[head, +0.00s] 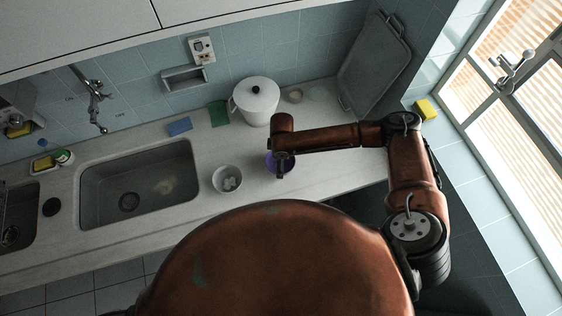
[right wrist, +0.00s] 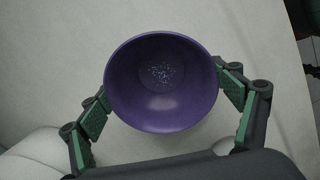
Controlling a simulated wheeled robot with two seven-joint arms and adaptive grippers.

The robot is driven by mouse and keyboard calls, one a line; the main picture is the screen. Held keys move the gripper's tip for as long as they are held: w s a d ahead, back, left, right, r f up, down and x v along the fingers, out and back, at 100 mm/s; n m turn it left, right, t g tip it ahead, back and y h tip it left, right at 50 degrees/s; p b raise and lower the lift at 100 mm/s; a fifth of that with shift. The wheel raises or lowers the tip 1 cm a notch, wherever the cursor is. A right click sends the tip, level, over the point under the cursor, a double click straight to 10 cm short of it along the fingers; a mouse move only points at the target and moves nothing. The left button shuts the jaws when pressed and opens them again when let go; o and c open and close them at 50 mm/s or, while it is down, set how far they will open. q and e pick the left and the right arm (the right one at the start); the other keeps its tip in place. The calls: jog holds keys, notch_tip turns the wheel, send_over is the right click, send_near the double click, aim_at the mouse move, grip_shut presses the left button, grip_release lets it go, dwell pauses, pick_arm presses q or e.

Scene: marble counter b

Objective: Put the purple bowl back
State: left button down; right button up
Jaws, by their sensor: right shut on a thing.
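The purple bowl (right wrist: 160,84) is upright between the fingers of my right gripper (right wrist: 165,98) in the right wrist view. The fingers are shut on it from two opposite sides. Small pale specks show on its inside bottom. In the head view, the purple bowl (head: 271,162) shows only partly behind my right gripper (head: 281,170), over the counter right of the sink. I cannot tell whether the bowl touches the counter. My left gripper is not in view.
A white bowl with pale pieces (head: 228,180) stands left of the purple bowl. A white lidded pot (head: 256,101) stands behind. A tray (head: 374,62) leans on the wall. The sink (head: 140,185) lies left. The counter (head: 330,174) is clear to the right.

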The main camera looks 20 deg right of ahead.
jog(key=shift+f, duration=0.45)
jog(key=o, duration=1.2)
notch_tip(320, 180, up, 12)
jog(key=shift+r, duration=0.1)
